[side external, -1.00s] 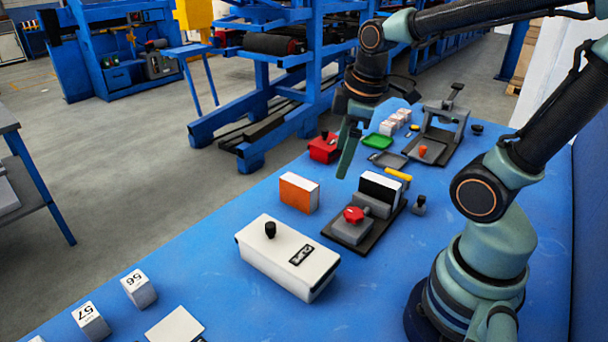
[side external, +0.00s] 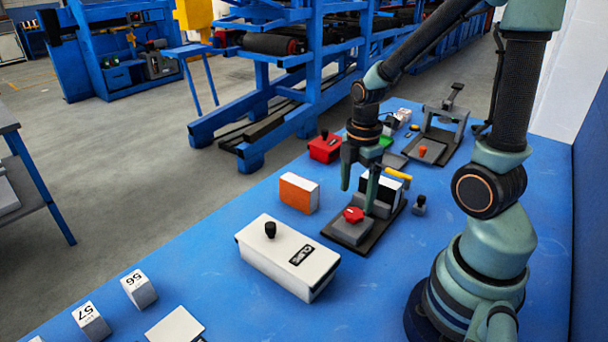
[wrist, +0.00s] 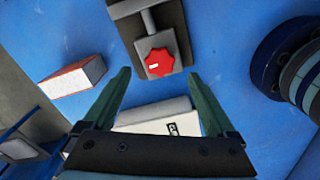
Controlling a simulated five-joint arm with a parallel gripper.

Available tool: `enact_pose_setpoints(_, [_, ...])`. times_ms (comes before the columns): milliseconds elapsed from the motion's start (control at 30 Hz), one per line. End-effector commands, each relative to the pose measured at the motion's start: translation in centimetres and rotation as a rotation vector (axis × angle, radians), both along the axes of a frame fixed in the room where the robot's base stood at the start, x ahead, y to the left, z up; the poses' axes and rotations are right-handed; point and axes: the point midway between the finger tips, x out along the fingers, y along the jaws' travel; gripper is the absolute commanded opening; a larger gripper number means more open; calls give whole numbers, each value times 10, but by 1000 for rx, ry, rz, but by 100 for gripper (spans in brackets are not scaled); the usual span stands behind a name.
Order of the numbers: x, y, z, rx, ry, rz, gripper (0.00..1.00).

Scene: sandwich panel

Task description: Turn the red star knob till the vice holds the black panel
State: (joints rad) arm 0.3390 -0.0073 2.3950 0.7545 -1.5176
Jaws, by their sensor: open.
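The red star knob (side external: 353,215) sits on the grey block of the vice (side external: 350,231), which stands on a dark base plate. The black panel (side external: 364,186) stands upright at the vice's far end, with a white face beside it, partly hidden by my gripper. My gripper (side external: 357,200) is open and empty, pointing down above the vice. In the wrist view the knob (wrist: 159,63) appears between and slightly beyond my fingertips (wrist: 158,73). The fingers look apart from the knob. Whether the jaws touch the panel is hidden.
A white box with a black knob (side external: 288,257) lies in front of the vice. An orange and white block (side external: 299,194) stands left of it. A red box (side external: 325,148), a yellow bar (side external: 398,174) and a small black-knobbed piece (side external: 419,205) are nearby.

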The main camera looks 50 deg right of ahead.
Motion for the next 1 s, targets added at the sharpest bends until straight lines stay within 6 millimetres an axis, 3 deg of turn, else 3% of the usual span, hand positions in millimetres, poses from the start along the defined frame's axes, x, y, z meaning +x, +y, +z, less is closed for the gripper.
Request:
enact_pose_setpoints(100, [-1, 1, -20, 2, 6, 0, 91])
enact_pose_setpoints(300, [-1, 0, -40, 1, 3, -1, 91])
enact_pose_setpoints(767, [0, 0, -49, 0, -1, -1, 91])
enact_pose_setpoints(867, [0, 0, -49, 0, -1, -1, 60])
enact_pose_setpoints(1000, [0, 0, -49, 0, -1, -1, 7])
